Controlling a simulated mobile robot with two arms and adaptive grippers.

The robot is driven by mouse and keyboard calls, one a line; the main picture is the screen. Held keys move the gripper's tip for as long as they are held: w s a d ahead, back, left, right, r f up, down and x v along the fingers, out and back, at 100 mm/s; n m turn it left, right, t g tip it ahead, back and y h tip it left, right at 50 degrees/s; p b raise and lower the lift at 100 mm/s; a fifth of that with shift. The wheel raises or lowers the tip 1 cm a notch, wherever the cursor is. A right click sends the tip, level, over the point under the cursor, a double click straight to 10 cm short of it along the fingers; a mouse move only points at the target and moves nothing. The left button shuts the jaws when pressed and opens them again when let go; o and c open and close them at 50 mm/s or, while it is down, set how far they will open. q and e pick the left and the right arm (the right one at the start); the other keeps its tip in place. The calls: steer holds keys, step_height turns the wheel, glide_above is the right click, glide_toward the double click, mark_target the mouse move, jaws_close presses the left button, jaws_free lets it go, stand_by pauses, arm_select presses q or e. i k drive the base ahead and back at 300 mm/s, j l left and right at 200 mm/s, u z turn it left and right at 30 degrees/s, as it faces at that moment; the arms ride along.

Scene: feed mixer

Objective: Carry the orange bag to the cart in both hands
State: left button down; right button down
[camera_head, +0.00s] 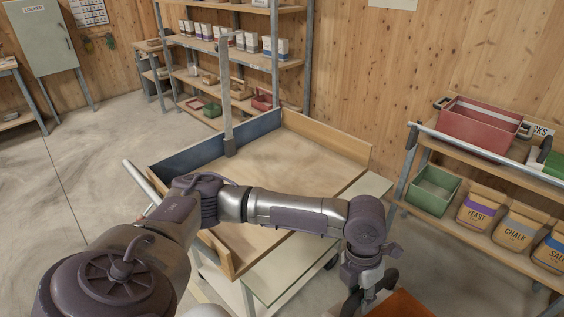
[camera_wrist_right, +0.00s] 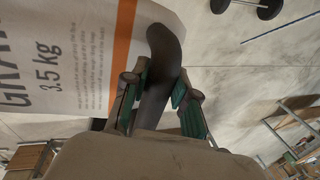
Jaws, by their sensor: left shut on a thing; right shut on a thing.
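The cart (camera_head: 285,268) stands in front of me in the head view. It carries a wooden tray (camera_head: 290,160) with a dark blue wall on one side. My left arm reaches across the cart, and my left gripper (camera_head: 370,292) is at the bottom edge beside the cart's near right corner. An orange part of the bag (camera_head: 408,304) shows beside that gripper; most of the bag is out of frame. In the right wrist view the bag (camera_wrist_right: 70,60) is pale with an orange stripe and "3.5 kg" print. My right gripper (camera_wrist_right: 155,98) is shut on its dark handle (camera_wrist_right: 165,55).
A shelf unit at the right holds a red crate (camera_head: 480,126), a green bin (camera_head: 433,189) and bags marked yeast (camera_head: 480,210) and chalk (camera_head: 518,230). A tall post (camera_head: 227,95) rises from the tray's blue wall. The tray floor is bare. Open concrete floor lies to the left.

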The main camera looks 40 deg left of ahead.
mark_target(266, 185)
steer(key=i+l+u, duration=0.15)
steer(key=i, duration=0.9)
steer(key=i+u, duration=0.35)
steer(key=i+l+u, duration=0.1)
steer(key=i+u, duration=0.25)
steer(key=i+l+u, duration=0.1)
steer(key=u, duration=0.25)
steer(key=i+u, duration=0.15)
steer(key=u, duration=0.25)
steer(key=i+l+u, duration=0.1)
steer(key=u, duration=0.3)
steer(key=i+l+u, duration=0.1)
steer(key=u, duration=0.3)
steer(key=i+u, duration=0.35)
steer(key=i+l+u, duration=0.2)
steer(key=u, duration=0.15)
steer(key=i+l+u, duration=0.2)
steer(key=u, duration=0.15)
steer(key=i+l, duration=0.05)
